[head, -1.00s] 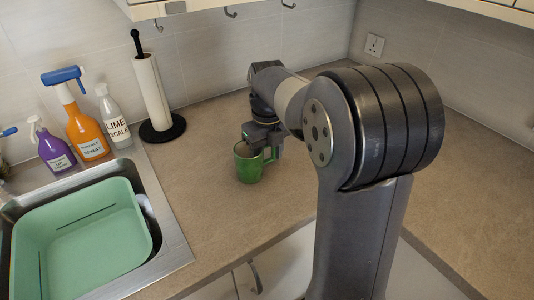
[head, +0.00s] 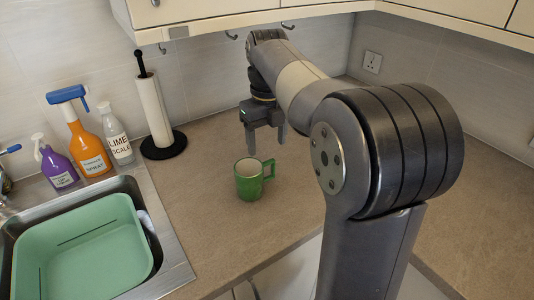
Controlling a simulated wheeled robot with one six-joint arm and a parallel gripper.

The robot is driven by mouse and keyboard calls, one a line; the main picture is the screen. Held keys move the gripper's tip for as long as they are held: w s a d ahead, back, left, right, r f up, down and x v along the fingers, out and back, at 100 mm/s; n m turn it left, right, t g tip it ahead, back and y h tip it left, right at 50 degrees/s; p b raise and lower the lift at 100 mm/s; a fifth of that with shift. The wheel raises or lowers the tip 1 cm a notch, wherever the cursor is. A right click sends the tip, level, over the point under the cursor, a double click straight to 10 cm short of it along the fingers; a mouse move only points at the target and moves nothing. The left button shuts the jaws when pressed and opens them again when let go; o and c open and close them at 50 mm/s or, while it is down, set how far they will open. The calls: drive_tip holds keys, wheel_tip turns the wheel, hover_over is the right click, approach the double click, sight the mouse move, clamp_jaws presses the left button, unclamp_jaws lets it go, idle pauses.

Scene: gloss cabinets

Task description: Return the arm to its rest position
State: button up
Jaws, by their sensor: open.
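My gripper (head: 266,146) is open and empty, pointing down in the air above the worktop. It is above and slightly behind a green mug (head: 249,182), clear of it. The mug stands upright on the brown worktop (head: 215,220) with its handle to the right. My arm reaches from the lower right over the counter, its wrist high near the back wall.
A paper towel holder (head: 154,110) stands at the back left. Several spray bottles, such as the orange one (head: 88,148), stand behind the sink. A green basin (head: 130,235) sits in the sink. Wall cabinets (head: 220,14) with hooks hang close above my wrist.

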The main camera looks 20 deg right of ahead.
sight(267, 162)
drive_tip(key=shift+r, duration=0.9)
drive_tip(key=shift+f, duration=0.1)
wheel_tip(267, 162, down, 12)
drive_tip(key=shift+r+b, duration=0.1)
drive_tip(key=shift+b, duration=0.65)
drive_tip(key=shift+r, duration=1.85)
drive_tip(key=shift+f, duration=0.1)
